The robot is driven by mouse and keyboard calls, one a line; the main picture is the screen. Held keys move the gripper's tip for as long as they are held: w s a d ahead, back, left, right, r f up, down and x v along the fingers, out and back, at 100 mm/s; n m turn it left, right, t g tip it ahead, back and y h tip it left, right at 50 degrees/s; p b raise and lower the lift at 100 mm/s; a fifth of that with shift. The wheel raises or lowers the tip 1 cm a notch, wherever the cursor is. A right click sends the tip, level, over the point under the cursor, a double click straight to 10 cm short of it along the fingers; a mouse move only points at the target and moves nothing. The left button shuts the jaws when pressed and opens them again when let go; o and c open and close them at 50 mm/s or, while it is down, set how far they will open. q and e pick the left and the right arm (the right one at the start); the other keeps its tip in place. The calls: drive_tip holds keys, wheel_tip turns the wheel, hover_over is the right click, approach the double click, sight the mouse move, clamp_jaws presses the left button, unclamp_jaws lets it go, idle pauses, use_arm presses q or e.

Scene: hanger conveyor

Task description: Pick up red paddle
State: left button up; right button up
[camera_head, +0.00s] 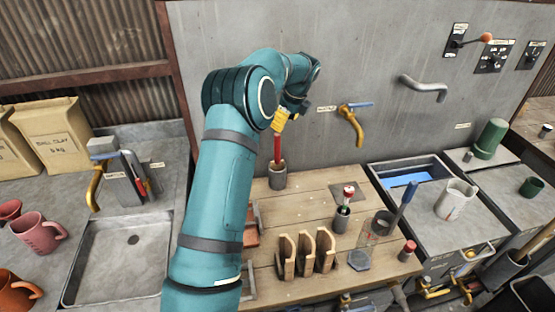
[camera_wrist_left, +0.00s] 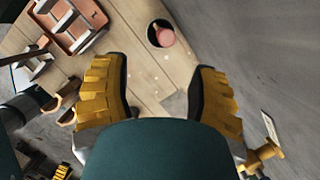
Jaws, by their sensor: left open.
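The red paddle (camera_head: 278,148) stands upright in a grey cup (camera_head: 278,179) at the back left of the wooden worktop. In the left wrist view its round end (camera_wrist_left: 164,36) shows pinkish red inside the dark mouth of the cup, beyond the fingertips. My left gripper (camera_head: 285,118) is just above the paddle in the head view, partly hidden by my arm. In the left wrist view my left gripper (camera_wrist_left: 160,68) has its yellow fingers wide apart with nothing between them.
Wooden upright holders (camera_head: 305,252) and a small container with a red-topped tool (camera_head: 343,218) stand farther right on the worktop. A yellow tap (camera_head: 350,120) sticks out of the grey wall behind. A sink (camera_head: 118,258) lies left, and a terracotta tray (camera_wrist_left: 82,22) shows in the wrist view.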

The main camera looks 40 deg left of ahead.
sight(278, 137)
use_arm(q)
drive_tip(key=x, duration=1.2)
drive_tip(key=shift+w+a, duration=0.25)
drive_tip(key=shift+w, duration=0.1)
drive_tip(key=shift+d, duration=0.1)
clamp_jaws()
